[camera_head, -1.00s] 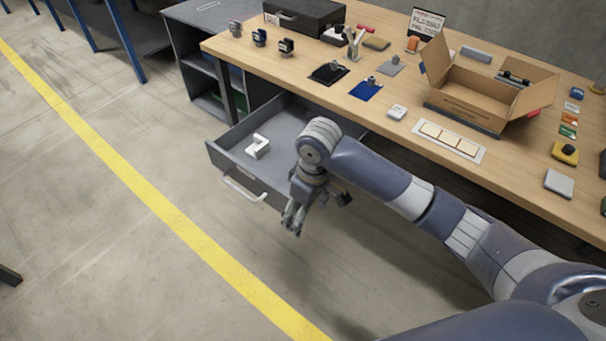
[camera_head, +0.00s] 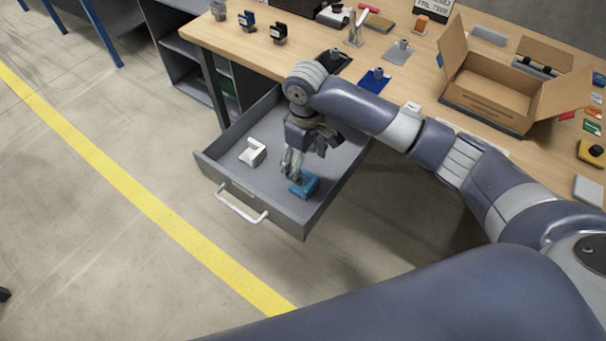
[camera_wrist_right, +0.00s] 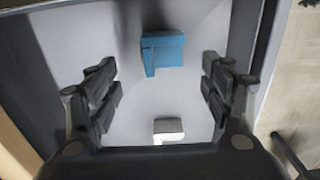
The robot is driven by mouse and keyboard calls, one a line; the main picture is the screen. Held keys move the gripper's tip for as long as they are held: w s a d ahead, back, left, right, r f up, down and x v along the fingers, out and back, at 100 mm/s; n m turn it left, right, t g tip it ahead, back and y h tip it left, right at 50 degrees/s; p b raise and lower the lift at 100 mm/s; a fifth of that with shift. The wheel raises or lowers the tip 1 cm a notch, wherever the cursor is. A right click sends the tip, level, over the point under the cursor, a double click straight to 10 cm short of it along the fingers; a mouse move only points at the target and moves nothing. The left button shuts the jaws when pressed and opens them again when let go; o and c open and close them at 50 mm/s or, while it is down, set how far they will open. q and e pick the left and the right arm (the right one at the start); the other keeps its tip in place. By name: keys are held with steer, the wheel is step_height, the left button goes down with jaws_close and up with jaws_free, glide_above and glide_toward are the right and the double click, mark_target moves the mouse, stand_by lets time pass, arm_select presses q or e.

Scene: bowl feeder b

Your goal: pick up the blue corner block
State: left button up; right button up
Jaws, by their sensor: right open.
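The blue corner block (camera_head: 309,184) lies on the floor of the open grey drawer (camera_head: 222,171), near its front right corner. My right gripper (camera_head: 292,168) is over the drawer, just left of and above the block in the head view, and overlaps part of it. In the right wrist view, the fingers of the gripper (camera_wrist_right: 160,92) are spread wide with nothing between them. The blue corner block (camera_wrist_right: 163,52) shows beyond the fingertips, above the middle of the picture, apart from both fingers. My left gripper is not in view.
A white corner block (camera_head: 252,152) lies in the drawer to the left; it also shows in the right wrist view (camera_wrist_right: 168,127). The drawer walls surround both blocks. The wooden bench (camera_head: 418,72) above carries an open cardboard box (camera_head: 489,90) and small parts.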

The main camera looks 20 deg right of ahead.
mark_target(305, 183)
steer(key=f, duration=0.1)
steer(key=s+f, duration=0.1)
steer(key=f, duration=0.1)
steer(key=shift+w+f, duration=0.1)
steer(key=shift+f, duration=0.2)
step_height(305, 183, down, 4)
steer(key=shift+f, duration=0.5)
steer(key=shift+c, duration=1.1)
steer(key=c, duration=0.7)
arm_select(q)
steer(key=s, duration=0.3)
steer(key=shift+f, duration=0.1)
arm_select(e)
steer(key=shift+c, duration=0.2)
